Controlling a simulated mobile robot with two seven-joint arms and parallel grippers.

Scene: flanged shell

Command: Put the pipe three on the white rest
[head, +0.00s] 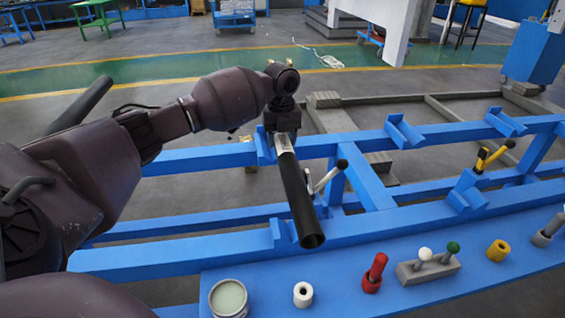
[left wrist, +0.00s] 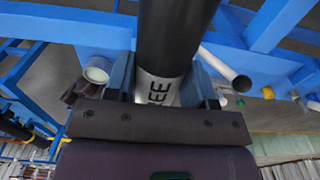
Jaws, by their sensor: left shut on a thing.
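A black pipe (head: 301,197) with a white label is held in my left gripper (head: 281,130), which is shut on it at the label end. The pipe's open end points toward the front rail. I cannot tell whether the pipe touches the blue frame. My right gripper is out of view.
Blue V-shaped supports stand on the blue rails (head: 445,131). A yellow lever (head: 494,156) stands at the right. The front shelf (head: 345,300) holds a can (head: 228,298), a white ring (head: 303,294), a red piece (head: 375,273), a grey block with knobs (head: 428,266) and a yellow ring (head: 497,250).

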